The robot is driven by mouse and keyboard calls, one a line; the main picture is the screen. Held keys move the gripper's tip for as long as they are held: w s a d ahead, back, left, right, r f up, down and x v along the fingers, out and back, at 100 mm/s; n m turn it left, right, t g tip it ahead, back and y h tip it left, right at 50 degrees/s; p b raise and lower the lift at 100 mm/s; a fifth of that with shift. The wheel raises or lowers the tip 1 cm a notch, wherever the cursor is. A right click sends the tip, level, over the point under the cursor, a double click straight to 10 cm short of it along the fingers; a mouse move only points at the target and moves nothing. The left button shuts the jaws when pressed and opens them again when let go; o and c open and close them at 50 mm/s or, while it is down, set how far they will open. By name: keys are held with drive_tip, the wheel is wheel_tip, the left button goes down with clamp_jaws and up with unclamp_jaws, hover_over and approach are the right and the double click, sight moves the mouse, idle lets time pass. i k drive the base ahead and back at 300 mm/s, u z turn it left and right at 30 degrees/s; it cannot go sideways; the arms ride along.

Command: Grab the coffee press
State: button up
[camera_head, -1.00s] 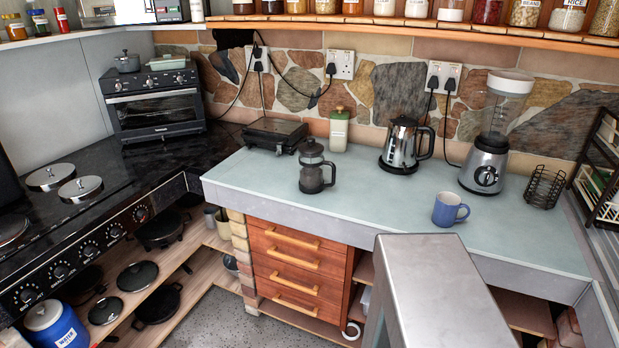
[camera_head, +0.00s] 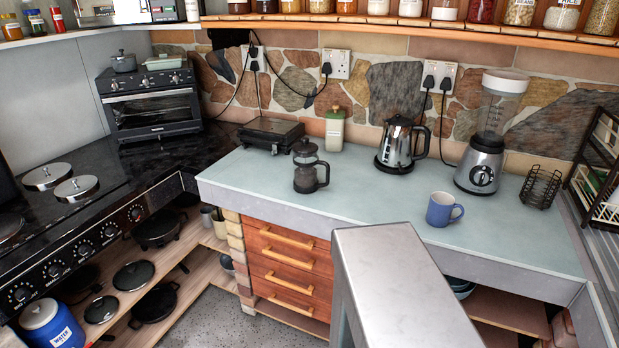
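The coffee press (camera_head: 307,168) stands upright on the pale green-grey counter (camera_head: 370,205), near its front left part. It has a dark lid with a knob, a see-through dark body and a handle on its right side. Nothing touches or covers it. My gripper is not in this view. A grey block-like part at the bottom centre, in front of the counter, looks like part of my own body.
A blue mug (camera_head: 443,209), a steel kettle (camera_head: 400,146) and a blender (camera_head: 487,140) stand to the right of the press. A black grill (camera_head: 271,133) and a green-white bottle (camera_head: 335,128) stand behind it. The counter directly around the press is clear.

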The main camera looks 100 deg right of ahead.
sight(306, 181)
drive_tip(key=u, duration=0.15)
drive_tip(key=k, duration=1.1)
drive_tip(key=z, duration=0.7)
